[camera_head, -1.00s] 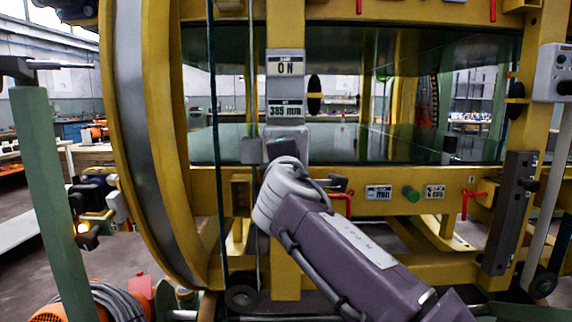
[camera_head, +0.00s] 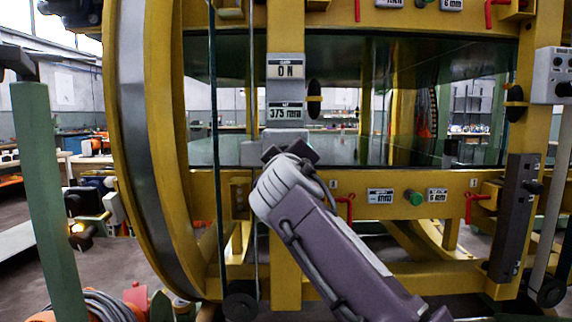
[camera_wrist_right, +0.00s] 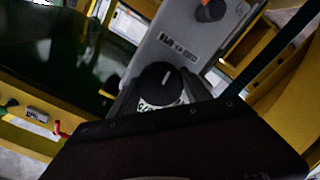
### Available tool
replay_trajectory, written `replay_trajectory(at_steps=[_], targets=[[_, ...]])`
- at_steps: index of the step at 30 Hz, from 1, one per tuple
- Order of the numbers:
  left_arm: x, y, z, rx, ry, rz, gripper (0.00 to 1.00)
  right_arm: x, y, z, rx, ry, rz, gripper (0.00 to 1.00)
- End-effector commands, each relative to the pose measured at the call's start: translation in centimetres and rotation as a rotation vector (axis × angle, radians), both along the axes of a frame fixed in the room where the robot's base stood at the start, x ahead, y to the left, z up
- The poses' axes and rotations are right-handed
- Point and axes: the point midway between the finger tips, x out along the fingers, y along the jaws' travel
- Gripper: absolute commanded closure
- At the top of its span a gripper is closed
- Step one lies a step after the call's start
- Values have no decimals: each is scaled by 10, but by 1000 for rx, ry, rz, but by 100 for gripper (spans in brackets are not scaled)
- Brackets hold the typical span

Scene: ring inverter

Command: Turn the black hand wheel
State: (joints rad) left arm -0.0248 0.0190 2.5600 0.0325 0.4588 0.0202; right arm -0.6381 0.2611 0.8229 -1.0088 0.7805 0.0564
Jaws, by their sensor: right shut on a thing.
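The black hand wheel (camera_wrist_right: 158,83) shows in the right wrist view as a round black cap with a light mark, over a speckled rim, on a grey panel. My right gripper (camera_head: 285,154) is at the grey box below the display in the head view and is shut on the wheel. The display (camera_head: 285,111) above reads 375 mm. My left gripper is not in view.
A yellow machine frame (camera_head: 285,225) with a large ring (camera_head: 150,160) surrounds the work spot. A second black wheel (camera_head: 314,98) sits on the upright's right side. Red levers (camera_head: 477,205) and a green button (camera_head: 414,198) are at right. A green post (camera_head: 45,190) stands left.

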Motion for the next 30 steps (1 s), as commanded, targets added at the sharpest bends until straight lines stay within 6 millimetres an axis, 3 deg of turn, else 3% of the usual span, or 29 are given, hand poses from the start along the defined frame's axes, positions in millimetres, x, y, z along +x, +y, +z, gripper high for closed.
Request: replay_trajectory(at_steps=[18,30], targets=[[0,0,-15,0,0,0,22,1,2,-4,579,7,-2,85],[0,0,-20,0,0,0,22,1,2,-4,872,7,-2,85]])
